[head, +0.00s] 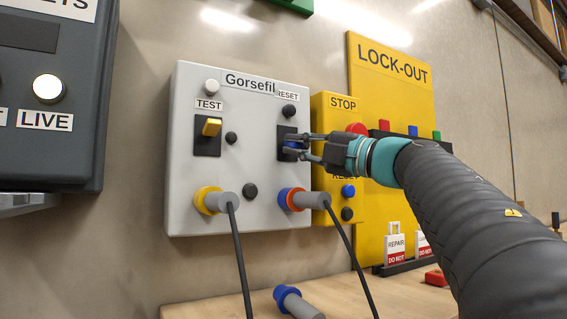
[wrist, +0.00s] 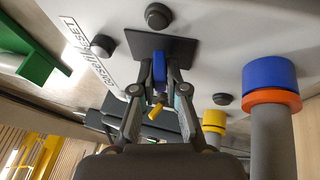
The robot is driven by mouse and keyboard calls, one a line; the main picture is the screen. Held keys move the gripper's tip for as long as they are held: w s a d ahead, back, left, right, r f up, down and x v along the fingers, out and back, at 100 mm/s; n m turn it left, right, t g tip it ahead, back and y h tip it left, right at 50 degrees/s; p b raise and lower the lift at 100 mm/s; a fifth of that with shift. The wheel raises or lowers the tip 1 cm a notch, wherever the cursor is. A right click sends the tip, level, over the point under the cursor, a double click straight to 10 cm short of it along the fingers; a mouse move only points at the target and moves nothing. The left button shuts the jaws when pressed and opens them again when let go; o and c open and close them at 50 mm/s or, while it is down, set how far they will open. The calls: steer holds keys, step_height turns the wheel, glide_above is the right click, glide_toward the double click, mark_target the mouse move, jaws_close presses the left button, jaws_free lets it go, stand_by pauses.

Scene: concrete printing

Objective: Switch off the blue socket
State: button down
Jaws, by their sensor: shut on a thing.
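A grey panel (head: 258,172) labelled Gorsefil hangs on the wall in the head view. On its right side is a black switch plate with a blue lever (head: 293,144), partly hidden by my gripper (head: 289,147). In the wrist view the blue lever (wrist: 159,68) stands between the two fingertips of my gripper (wrist: 160,80), in front of the black plate (wrist: 161,45). The fingers are closed on the lever. Below that switch is a blue-ringed socket (head: 290,199) with a grey plug in it. Whether the lever is up or down is hard to tell.
A yellow-lever switch (head: 210,128) and yellow-ringed socket (head: 207,200) are on the panel's left. A yellow box with a red STOP button (head: 357,129) and the LOCK-OUT board (head: 395,75) stand at the right. Cables hang in front. A loose blue plug (head: 290,299) lies on the bench.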

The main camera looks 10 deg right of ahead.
steer(key=shift+w+f+n+t+y+b, duration=0.1)
steer(key=shift+f+n+t+y+b, duration=0.4)
steer(key=shift+b, duration=0.75)
steer(key=shift+y+b, duration=0.35)
steer(key=shift+y, duration=0.05)
steer(key=shift+r, duration=0.15)
steer(key=c, duration=1.2)
jaws_free()
steer(key=shift+r+p, duration=0.2)
steer(key=shift+p, duration=0.1)
